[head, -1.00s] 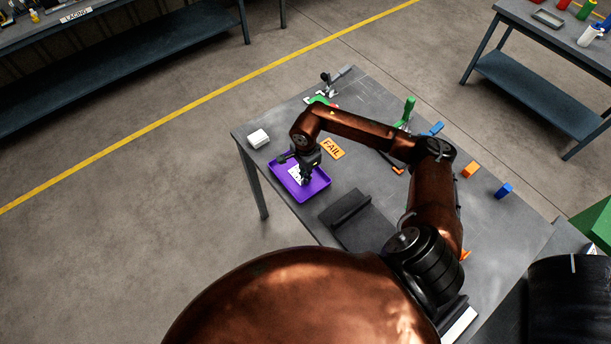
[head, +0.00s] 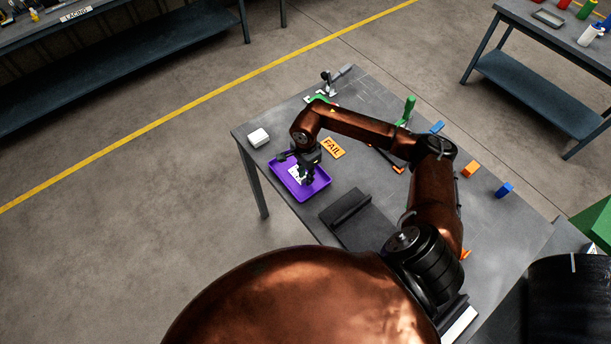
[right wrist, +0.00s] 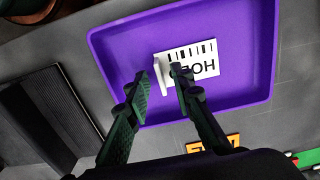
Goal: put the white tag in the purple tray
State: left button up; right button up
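The white tag (right wrist: 205,62) lies flat in the purple tray (right wrist: 115,45), with black bars and the word HOLD on it. A small white upright tab stands at its left end in the right wrist view. In the head view the tag (head: 296,174) shows partly behind my right gripper, inside the tray (head: 316,188). My right gripper (right wrist: 162,80) is open, its two fingertips apart on either side of the tab. I cannot tell whether a finger touches it. In the head view the right gripper (head: 304,172) is low over the tray. My left gripper is out of view.
An orange FAIL tag (head: 332,148) lies beside the tray. A white block (head: 258,138) stands near the table's left corner, and a dark grey block (head: 346,208) lies in front of the tray. Orange and blue blocks (head: 503,190) lie further right on the grey table (head: 400,225).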

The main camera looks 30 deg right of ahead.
notch_tip(320, 180, up, 12)
jog(key=b, duration=0.1)
jog(key=shift+f+b, duration=0.2)
jog(key=shift+b, duration=0.1)
jog(key=shift+f, duration=0.1)
notch_tip(320, 180, down, 12)
jog(key=shift+r+p, duration=0.15)
jog(key=shift+p, duration=0.75)
jog(key=shift+f, duration=0.25)
jog(key=shift+r+b, duration=0.3)
jog(key=shift+r, duration=0.65)
jog(key=shift+f, duration=0.1)
